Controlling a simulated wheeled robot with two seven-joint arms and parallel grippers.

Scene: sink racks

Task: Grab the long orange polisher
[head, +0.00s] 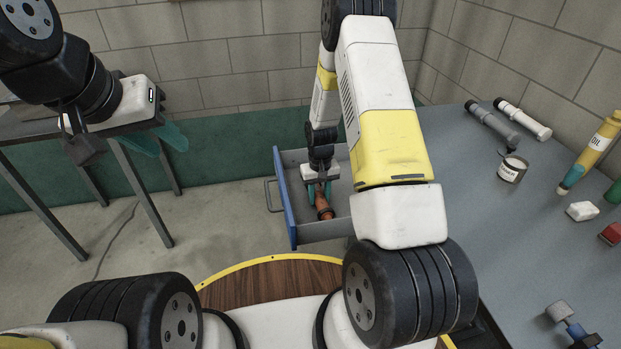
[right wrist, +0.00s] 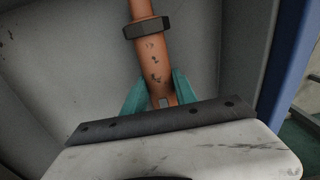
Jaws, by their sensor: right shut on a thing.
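The long orange polisher (head: 323,207) lies in an open drawer, with part of it hidden by my right arm in the head view. In the right wrist view the orange polisher (right wrist: 153,58) has a dark collar and scuffed dark marks. My right gripper (head: 319,190) reaches into the drawer, and its teal fingers (right wrist: 160,92) are shut on the polisher, one on each side of its body. My left gripper (head: 160,140) is at the upper left of the head view, empty, with its teal fingers apart over the floor beside a metal-legged table.
The drawer's blue front (head: 286,205) with a handle and its grey walls surround my right gripper closely. A grey workbench (head: 470,180) at the right bears a can (head: 512,170), grey (head: 493,125) and white (head: 523,119) cylinders, and an oil bottle (head: 590,155). Open floor lies left of the drawer.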

